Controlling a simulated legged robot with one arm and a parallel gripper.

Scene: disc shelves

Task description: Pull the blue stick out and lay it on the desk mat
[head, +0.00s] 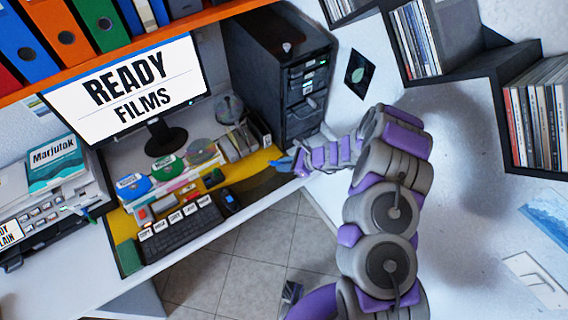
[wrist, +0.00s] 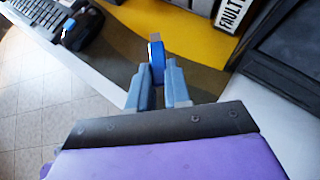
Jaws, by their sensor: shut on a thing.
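My gripper (wrist: 158,76) is shut on the blue stick (wrist: 157,56), which stands up between the two blue-grey fingertips. A grey end piece shows at the stick's tip in the wrist view. In the head view my gripper (head: 281,164) is over the right end of the desk mat (head: 258,161), in front of the dark drawer tower. The mat is yellow and dark grey and also shows in the wrist view (wrist: 205,43). The stick's tip points toward the yellow part of the mat. I cannot tell how high the stick is above the mat.
A mouse (head: 229,201) and keyboard (head: 180,236) lie left of my gripper. A black drawer tower (head: 270,75) stands behind it, beside upright files (head: 242,141). A monitor (head: 130,88) is at the back left. The desk's front edge is close, with tiled floor below.

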